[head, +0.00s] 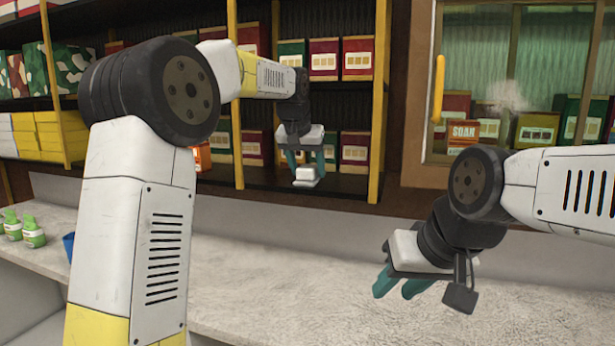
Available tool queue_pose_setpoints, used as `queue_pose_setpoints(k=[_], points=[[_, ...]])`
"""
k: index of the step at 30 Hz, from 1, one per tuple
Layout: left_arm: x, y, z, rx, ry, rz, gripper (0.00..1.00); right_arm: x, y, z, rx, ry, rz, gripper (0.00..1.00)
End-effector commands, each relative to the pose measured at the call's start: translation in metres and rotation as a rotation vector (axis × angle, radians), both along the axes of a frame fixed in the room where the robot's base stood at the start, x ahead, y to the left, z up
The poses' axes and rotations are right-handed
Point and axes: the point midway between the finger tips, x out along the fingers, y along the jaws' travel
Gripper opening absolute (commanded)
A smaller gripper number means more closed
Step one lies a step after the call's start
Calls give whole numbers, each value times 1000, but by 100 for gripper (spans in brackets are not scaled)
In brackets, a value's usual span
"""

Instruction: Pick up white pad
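The white pad (307,178) is a small white block at the lower shelf of the wooden rack, in the upper middle of the head view. My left gripper (305,164) points down right over it, with its teal fingers apart and the pad's upper part between or just below the fingertips. I cannot tell whether the fingers touch the pad or whether it rests on the shelf. My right gripper (400,286) is open and empty above the pale counter, at the lower right, well away from the pad.
The rack's lower shelf (345,185) holds red and green boxes (355,148) behind my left gripper. A yellow-edged upright (379,100) stands to its right. Green bottles (32,230) stand on the counter (270,290) at left. A cabinet window with a yellow handle (438,88) is at right.

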Motion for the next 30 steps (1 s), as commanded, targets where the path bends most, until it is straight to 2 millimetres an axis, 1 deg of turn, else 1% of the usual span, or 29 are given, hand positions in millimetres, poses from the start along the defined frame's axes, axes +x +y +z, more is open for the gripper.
queue_pose_setpoints(k=[1,5,6,7,8,17,23,28,29,30], points=[[0,0,0,0,0,0,47,0,0,0,0,0,0,36],[0,0,0,0,0,0,21,0,0,0,0,0,0,36],[0,0,0,0,0,0,14,0,0,0,0,0,0,36],[0,0,0,0,0,0,8,0,0,0,0,0,0,36],[0,0,0,0,0,0,5,0,0,0,0,0,0,36],[0,0,3,0,0,0,5,0,0,0,0,0,0,36],[0,0,16,-1,-2,0,5,0,0,0,0,0,0,36],[1,0,35,-1,-3,0,5,0,0,0,0,0,0,36],[-1,0,38,0,-2,-1,5,0,0,0,0,0,0,36],[-8,1,38,-1,-1,-1,5,0,0,0,0,0,0,36]])
